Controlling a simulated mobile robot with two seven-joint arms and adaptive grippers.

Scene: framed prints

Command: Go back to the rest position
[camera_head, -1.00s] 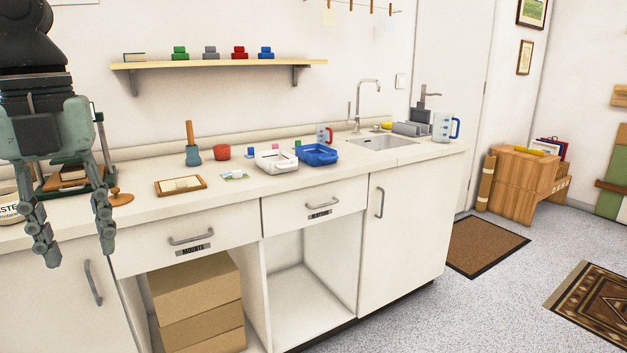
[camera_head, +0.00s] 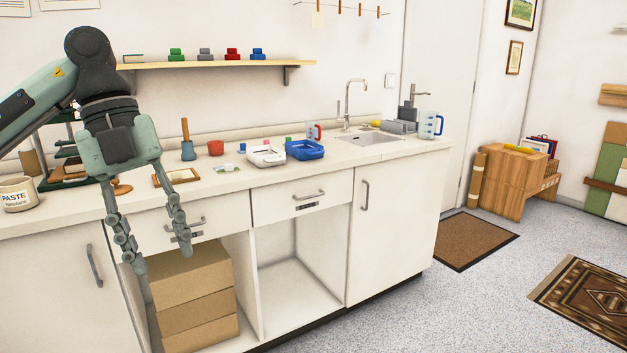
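My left gripper (camera_head: 162,262) hangs in front of the counter at the left of the head view. Its two fingers point down and stand apart, with nothing between them. It is in front of the drawer and partly hides that drawer's handle and label. My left arm comes in from the left edge. My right gripper is not in view.
The counter (camera_head: 225,187) holds a paste tub (camera_head: 17,196), a small framed print (camera_head: 178,177), a white tray (camera_head: 266,156), a blue tray (camera_head: 305,151) and a measuring jug (camera_head: 430,126). Cardboard boxes (camera_head: 195,280) fill an open bay below.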

